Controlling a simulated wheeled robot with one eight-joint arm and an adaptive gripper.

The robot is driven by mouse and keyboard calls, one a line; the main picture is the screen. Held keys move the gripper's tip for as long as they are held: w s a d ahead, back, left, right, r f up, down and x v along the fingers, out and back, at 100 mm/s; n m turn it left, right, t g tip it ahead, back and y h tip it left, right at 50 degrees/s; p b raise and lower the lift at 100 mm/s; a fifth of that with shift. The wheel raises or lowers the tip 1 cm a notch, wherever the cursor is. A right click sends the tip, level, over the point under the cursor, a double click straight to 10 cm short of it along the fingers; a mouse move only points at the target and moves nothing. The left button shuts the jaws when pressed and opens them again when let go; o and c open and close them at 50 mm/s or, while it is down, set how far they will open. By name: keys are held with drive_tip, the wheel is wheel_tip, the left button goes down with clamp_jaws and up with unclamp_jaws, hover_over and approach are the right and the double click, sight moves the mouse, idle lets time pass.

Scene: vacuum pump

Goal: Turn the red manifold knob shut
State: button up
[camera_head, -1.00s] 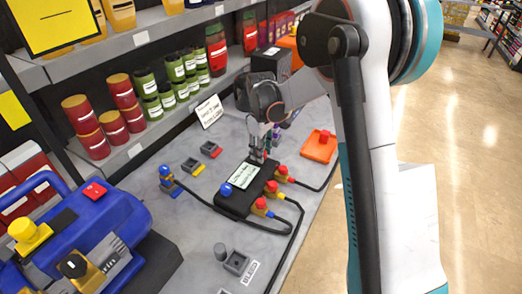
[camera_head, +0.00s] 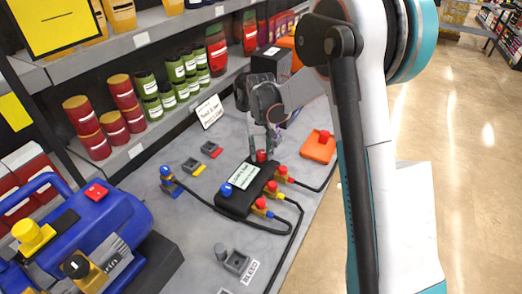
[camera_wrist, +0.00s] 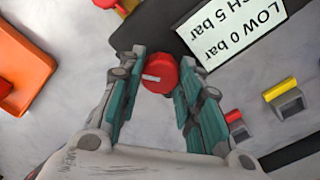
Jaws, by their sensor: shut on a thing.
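The red manifold knob (camera_wrist: 160,76) is round, with a white mark across its top. It sits at the end of the black manifold block (camera_head: 240,197), and in the head view the red knob (camera_head: 261,156) shows just below my fingers. My gripper (camera_wrist: 160,70) is shut on the knob, with one teal-lined finger on each side of it in the wrist view. The manifold display (camera_wrist: 230,25) reads "LOW 0 bar" and "5 bar", partly cut off. A blue knob (camera_head: 226,189) is at the manifold's other end.
A blue pump (camera_head: 85,235) stands at lower left. An orange tray (camera_head: 318,147) with a red part lies right of the manifold. Black hoses run from the red, yellow and blue fittings. Small grey holders (camera_head: 192,166) stand on the bench, with shelves of cans behind.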

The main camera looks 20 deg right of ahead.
sight(261, 152)
drive_tip(key=m, duration=0.7)
idle(0.6)
drive_tip(key=o, duration=1.1)
drive_tip(key=shift+r, duration=0.1)
wheel_tip(261, 152, up, 12)
drive_tip(key=shift+f, duration=0.1)
